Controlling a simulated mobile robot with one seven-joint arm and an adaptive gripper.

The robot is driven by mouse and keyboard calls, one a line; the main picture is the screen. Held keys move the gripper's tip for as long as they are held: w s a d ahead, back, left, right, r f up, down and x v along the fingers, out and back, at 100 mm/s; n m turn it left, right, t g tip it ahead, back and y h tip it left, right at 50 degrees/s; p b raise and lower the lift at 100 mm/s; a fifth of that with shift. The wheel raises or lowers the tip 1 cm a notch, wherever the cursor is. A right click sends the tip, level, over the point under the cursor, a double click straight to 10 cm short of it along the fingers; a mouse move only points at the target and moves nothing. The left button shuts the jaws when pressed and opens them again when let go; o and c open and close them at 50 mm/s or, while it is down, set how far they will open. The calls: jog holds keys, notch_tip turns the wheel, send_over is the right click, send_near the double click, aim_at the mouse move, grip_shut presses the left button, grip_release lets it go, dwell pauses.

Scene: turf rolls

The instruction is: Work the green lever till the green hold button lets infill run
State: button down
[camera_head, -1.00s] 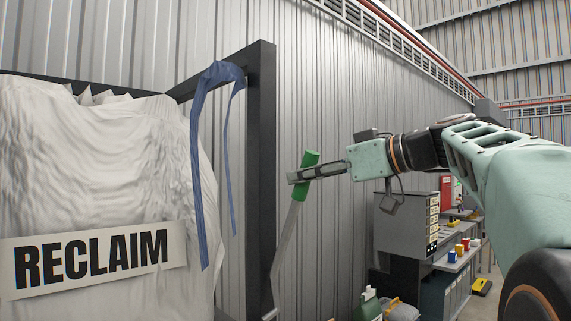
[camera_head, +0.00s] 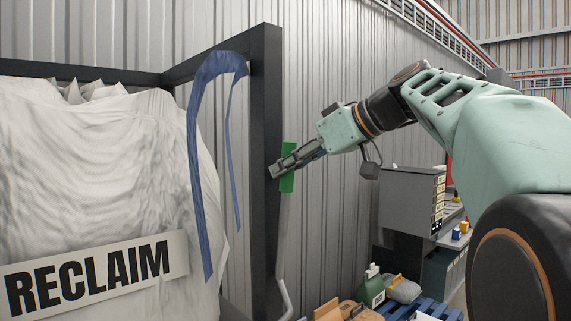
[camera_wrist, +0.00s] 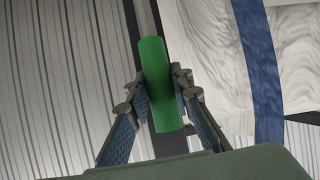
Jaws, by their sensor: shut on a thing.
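The green lever handle (camera_head: 287,168) sits at the top of a grey lever bar (camera_head: 284,235) beside the dark frame post. The bar stands close to upright in the head view. My gripper (camera_head: 283,167) is shut on the green handle, with its fingers crossing it. In the wrist view the green handle (camera_wrist: 161,85) runs between the two fingers (camera_wrist: 160,95) of my gripper. No green hold button can be made out in either view.
A large white sack labelled RECLAIM (camera_head: 95,270) with a blue strap (camera_head: 198,170) hangs in a dark frame (camera_head: 266,120) left of the lever. A grey cabinet (camera_head: 408,200) and several items on a blue pallet (camera_head: 425,305) are at lower right.

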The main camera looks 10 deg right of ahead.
jog(key=shift+r, duration=0.1)
jog(key=c, duration=1.7)
grip_release()
jog(key=v, duration=1.2)
